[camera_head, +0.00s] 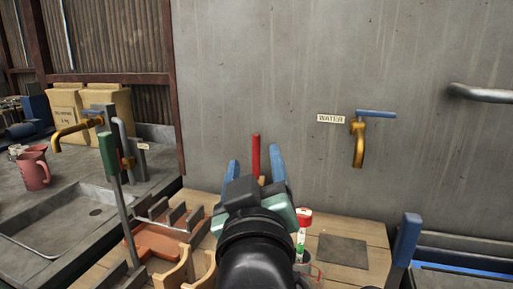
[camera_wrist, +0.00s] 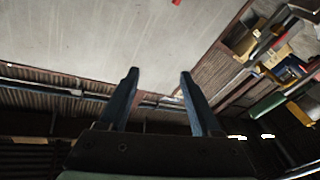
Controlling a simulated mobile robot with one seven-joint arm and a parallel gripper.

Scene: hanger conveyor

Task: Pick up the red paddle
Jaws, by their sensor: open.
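A red upright bar (camera_head: 255,153), which looks like the red paddle, stands in front of the grey wall in the head view. Its lower part is hidden behind my gripper. My gripper (camera_head: 254,165) is open, with its two blue fingers seen on either side of the bar; I cannot tell how far beyond the fingers it stands. In the wrist view my gripper (camera_wrist: 158,74) has nothing between its fingers. A small red piece (camera_wrist: 177,2) shows at the top edge there, cut off by the frame.
A wooden table (camera_head: 342,273) below holds a red-capped item (camera_head: 304,218), a dark flat plate (camera_head: 342,251) and a reddish-brown block (camera_head: 158,240). A brass tap (camera_head: 358,146) sticks out from the wall at right. A sink counter (camera_head: 60,225) with a pink mug (camera_head: 34,171) is at left.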

